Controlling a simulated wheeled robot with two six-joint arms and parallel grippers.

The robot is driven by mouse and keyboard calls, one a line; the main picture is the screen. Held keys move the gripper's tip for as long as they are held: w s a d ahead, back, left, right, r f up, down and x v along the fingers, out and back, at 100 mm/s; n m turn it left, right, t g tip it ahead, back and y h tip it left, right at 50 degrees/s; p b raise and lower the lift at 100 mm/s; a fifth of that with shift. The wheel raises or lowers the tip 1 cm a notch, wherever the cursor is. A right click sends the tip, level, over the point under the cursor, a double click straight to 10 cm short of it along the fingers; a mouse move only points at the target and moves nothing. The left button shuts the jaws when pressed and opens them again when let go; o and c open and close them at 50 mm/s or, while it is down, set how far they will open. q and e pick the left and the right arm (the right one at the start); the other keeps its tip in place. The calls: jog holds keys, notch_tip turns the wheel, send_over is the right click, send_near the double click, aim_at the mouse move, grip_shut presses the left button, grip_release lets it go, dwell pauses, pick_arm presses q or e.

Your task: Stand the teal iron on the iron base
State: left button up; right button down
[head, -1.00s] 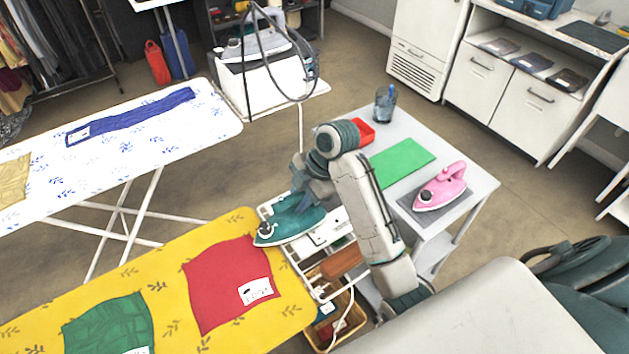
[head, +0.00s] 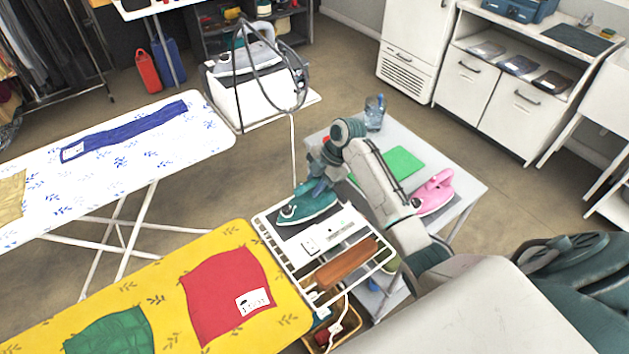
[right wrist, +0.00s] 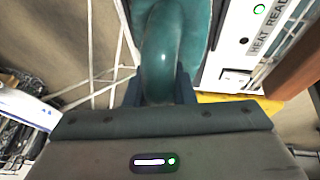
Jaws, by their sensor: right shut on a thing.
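The teal iron (head: 305,208) is in my right gripper (head: 318,188), which is shut on its handle. In the head view it is over the far-left part of the white wire rack (head: 283,252) at the yellow board's end, soleplate down, tip pointing left. A dark flat pad (head: 286,231) shows partly beneath it; this looks like the iron base. I cannot tell whether iron and pad touch. The right wrist view shows the teal handle (right wrist: 160,55) between the fingers, beside a white panel (right wrist: 243,50) lettered "HEAT READY". My left gripper is not in view.
On the rack, a white strip (head: 334,229) and a brown wooden block (head: 346,264) lie nearer than the iron. Right of it, a small table holds a green mat (head: 402,165), a glass (head: 374,112) and a pink iron (head: 434,192). The yellow board (head: 160,300) carries folded cloths.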

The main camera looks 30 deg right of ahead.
jog(key=shift+f, duration=0.2)
jog(key=c, duration=1.2)
grip_release()
jog(key=shift+c, duration=0.2)
jog(key=shift+r, duration=0.1)
jog(key=b+v, duration=0.4)
jog(key=v, duration=0.8)
